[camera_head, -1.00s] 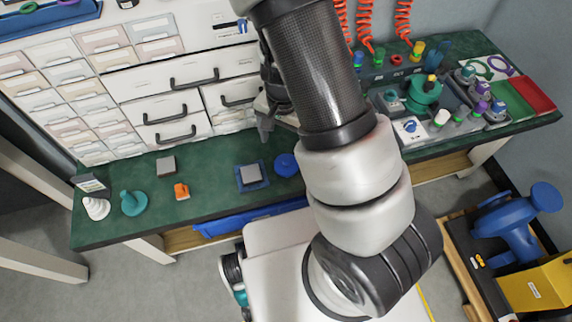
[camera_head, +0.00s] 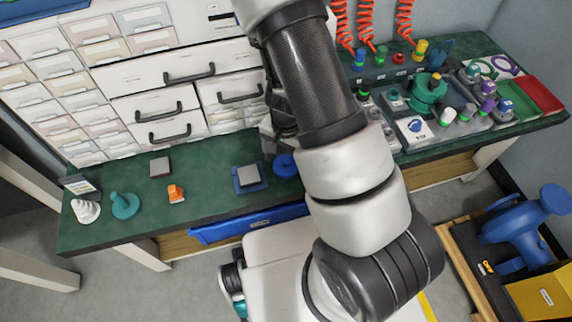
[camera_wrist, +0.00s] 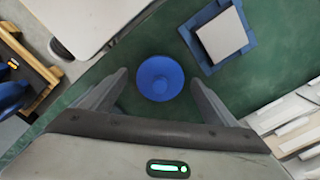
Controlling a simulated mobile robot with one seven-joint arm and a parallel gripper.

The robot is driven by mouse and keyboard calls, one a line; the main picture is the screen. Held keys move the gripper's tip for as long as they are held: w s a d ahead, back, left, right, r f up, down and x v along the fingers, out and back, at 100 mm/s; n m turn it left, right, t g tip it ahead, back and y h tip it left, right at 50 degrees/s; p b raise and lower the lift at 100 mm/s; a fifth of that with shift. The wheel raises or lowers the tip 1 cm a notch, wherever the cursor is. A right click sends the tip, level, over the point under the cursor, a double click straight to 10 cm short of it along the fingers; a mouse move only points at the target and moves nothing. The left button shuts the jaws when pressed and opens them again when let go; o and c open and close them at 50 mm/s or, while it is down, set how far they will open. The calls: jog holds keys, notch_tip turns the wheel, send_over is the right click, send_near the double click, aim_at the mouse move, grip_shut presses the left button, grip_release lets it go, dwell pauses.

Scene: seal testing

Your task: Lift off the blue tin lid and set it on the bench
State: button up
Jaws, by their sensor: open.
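The blue tin lid (camera_head: 285,165) is a round blue disc on the green bench (camera_head: 215,200), partly hidden by my arm in the head view. In the wrist view the lid (camera_wrist: 160,78) appears round, with a raised centre, between my two fingers. My gripper (camera_wrist: 159,80) is open and empty, with a finger on each side of the lid and a visible gap to both. The wrist view does not settle its height above the lid. Any tin body under the lid is hidden.
A grey block on a blue square (camera_head: 249,178) lies just left of the lid. Drawers (camera_head: 170,105) stand behind; fixtures (camera_head: 430,95) crowd the right.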

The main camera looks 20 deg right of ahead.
jog(key=c, duration=1.1)
